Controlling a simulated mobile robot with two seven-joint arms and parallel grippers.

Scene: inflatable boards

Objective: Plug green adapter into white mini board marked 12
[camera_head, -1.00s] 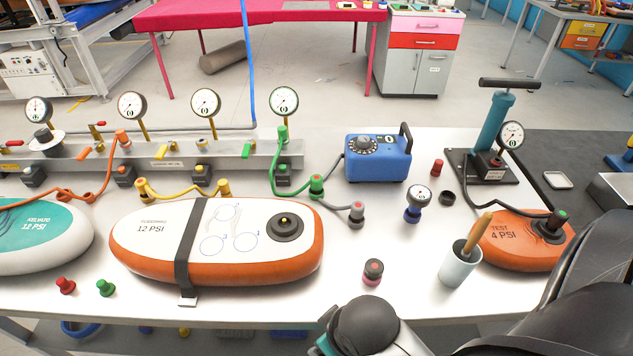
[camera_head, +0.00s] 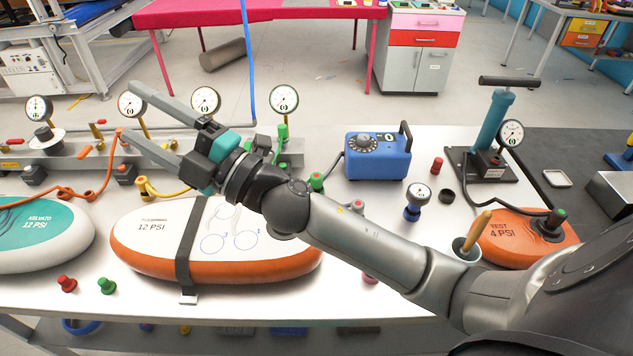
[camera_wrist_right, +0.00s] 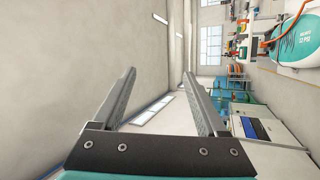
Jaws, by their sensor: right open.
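The white board with an orange edge, marked 12 PSI (camera_head: 150,245), lies on the table with a dark strap around it. The valve at its right end is hidden behind my right arm. A small green adapter (camera_head: 106,286) stands loose near the table's front edge. Another green adapter (camera_head: 316,182) is on the green hose behind the board, partly covered by my arm. My right gripper (camera_head: 128,110) is open and empty, above the back of the board and in front of the gauges. Its two open fingers also show in the right wrist view (camera_wrist_right: 157,75). My left gripper is not in view.
A teal and white board (camera_head: 45,235) also marked 12 PSI lies at left. A red adapter (camera_head: 66,284) stands beside the loose green one. The manifold with gauges (camera_head: 205,101) runs behind. A blue box (camera_head: 378,160) and orange test board (camera_head: 515,235) are to the right.

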